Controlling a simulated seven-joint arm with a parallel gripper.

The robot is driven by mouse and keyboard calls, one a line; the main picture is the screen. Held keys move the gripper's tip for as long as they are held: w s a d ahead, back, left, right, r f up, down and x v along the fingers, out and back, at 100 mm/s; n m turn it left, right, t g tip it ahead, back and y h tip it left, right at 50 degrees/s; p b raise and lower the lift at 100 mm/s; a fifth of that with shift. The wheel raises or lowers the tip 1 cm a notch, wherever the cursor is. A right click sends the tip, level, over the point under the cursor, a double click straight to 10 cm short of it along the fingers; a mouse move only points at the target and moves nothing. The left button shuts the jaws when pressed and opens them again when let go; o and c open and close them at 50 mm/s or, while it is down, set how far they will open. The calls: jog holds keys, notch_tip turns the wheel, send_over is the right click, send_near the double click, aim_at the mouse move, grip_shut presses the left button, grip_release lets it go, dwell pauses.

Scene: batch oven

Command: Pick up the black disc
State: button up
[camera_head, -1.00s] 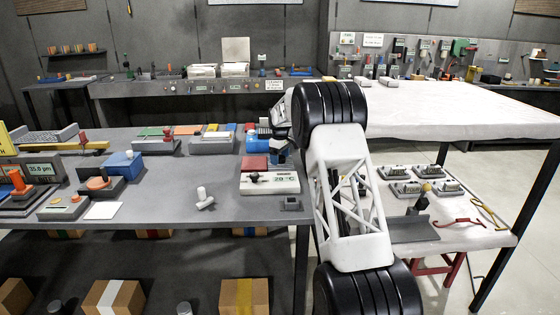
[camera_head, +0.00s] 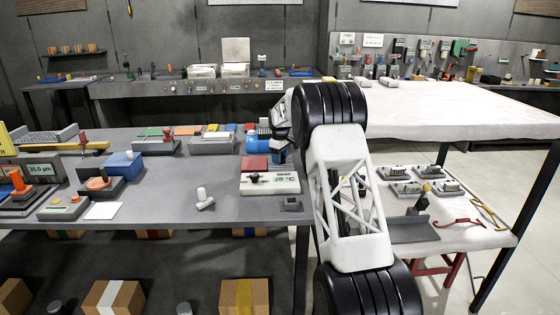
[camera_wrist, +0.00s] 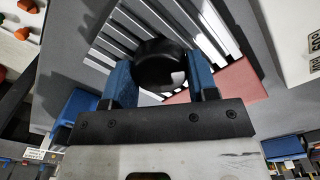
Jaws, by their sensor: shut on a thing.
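The black disc (camera_wrist: 160,66) is between the two blue fingers of my gripper (camera_wrist: 160,78) in the wrist view, and both fingers touch its sides. My gripper is shut on it. In the head view my gripper (camera_head: 281,152) is small and partly hidden by my arm, above the back right of the grey table, and the disc cannot be made out there.
Light slats (camera_wrist: 205,35) lie below the disc in the wrist view, with a red block (camera_wrist: 236,82) beside them. In the head view a white unit with a temperature display (camera_head: 270,182) stands close in front of my gripper. The grey table (camera_head: 160,190) has free room left of it.

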jog(key=shift+r, duration=0.1)
jog(key=shift+r, duration=1.7)
jog(key=shift+s+d+r, duration=0.25)
jog(key=shift+s, duration=2.4)
jog(key=shift+s+d+r, duration=0.2)
jog(key=shift+s+d, duration=0.05)
jog(key=shift+s, duration=2.4)
jog(key=shift+s+d+r, duration=0.25)
jog(key=shift+s, duration=2.4)
